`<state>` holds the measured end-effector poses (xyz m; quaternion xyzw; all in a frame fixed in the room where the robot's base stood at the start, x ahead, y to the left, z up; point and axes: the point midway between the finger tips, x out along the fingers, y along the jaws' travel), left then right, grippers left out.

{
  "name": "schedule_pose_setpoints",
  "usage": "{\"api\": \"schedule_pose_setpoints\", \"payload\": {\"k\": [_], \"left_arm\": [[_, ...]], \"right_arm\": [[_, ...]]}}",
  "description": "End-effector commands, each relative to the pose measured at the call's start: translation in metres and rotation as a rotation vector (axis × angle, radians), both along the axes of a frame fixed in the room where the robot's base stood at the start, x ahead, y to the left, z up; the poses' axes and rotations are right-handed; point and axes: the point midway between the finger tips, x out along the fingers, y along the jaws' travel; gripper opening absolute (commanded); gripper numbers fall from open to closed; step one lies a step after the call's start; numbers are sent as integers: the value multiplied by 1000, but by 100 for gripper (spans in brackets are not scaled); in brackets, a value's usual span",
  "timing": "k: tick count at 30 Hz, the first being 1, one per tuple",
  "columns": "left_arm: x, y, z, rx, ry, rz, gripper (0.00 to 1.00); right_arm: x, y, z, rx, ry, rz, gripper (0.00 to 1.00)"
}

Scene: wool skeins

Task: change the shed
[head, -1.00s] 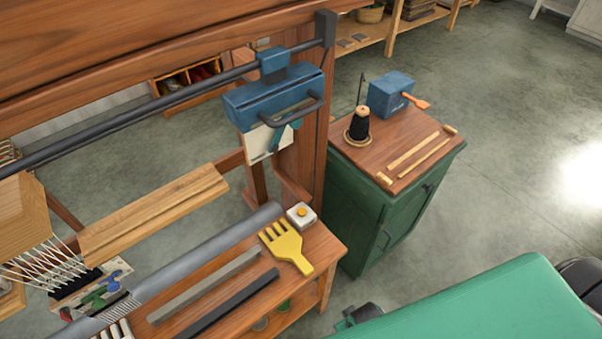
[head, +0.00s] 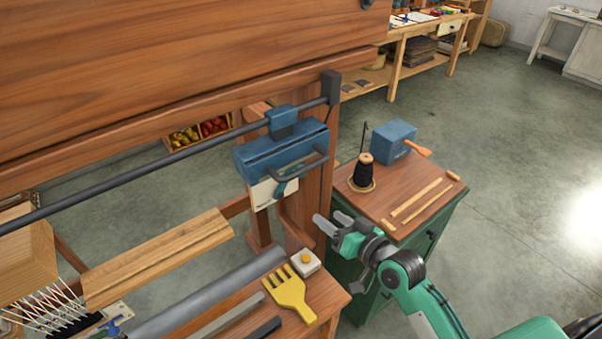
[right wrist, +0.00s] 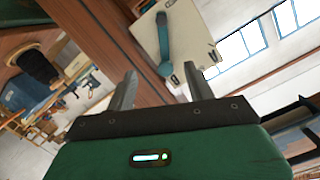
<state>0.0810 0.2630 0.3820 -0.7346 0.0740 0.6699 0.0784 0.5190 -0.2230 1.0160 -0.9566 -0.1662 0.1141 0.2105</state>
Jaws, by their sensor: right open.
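A pale plate (head: 261,194) with a teal lever (head: 282,187) hangs below a blue box with a grey handle (head: 300,172) on the loom's right side. In the right wrist view the plate (right wrist: 185,45) and lever (right wrist: 163,42) show ahead, beyond the fingers. My right gripper (head: 331,222) is open and empty, to the right of and below the plate, apart from it, in front of the loom's right post (head: 318,175). Its two fingers also show in the right wrist view (right wrist: 160,88). White warp threads (head: 45,308) show at lower left. My left gripper is out of view.
A yellow comb (head: 288,292) and a white block with an orange button (head: 305,262) lie on the loom's bench. A green cabinet (head: 430,215) holds a black thread cone (head: 365,174), a blue box (head: 392,141) and wooden sticks. Open floor lies to the right.

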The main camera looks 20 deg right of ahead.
Motion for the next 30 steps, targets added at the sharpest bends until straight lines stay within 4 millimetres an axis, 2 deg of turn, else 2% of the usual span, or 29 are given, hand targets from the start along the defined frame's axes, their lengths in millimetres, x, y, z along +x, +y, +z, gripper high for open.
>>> {"api": "schedule_pose_setpoints", "payload": {"k": [3,7,14,30], "left_arm": [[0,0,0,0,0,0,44],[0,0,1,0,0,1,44],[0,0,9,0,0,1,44],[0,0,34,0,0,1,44]], "right_arm": [[15,-10,23,75,-82,-23,54],[21,-14,33,112,-117,-35,54],[44,-7,36,115,-120,-37,54],[133,26,35,113,-117,-35,54]]}}
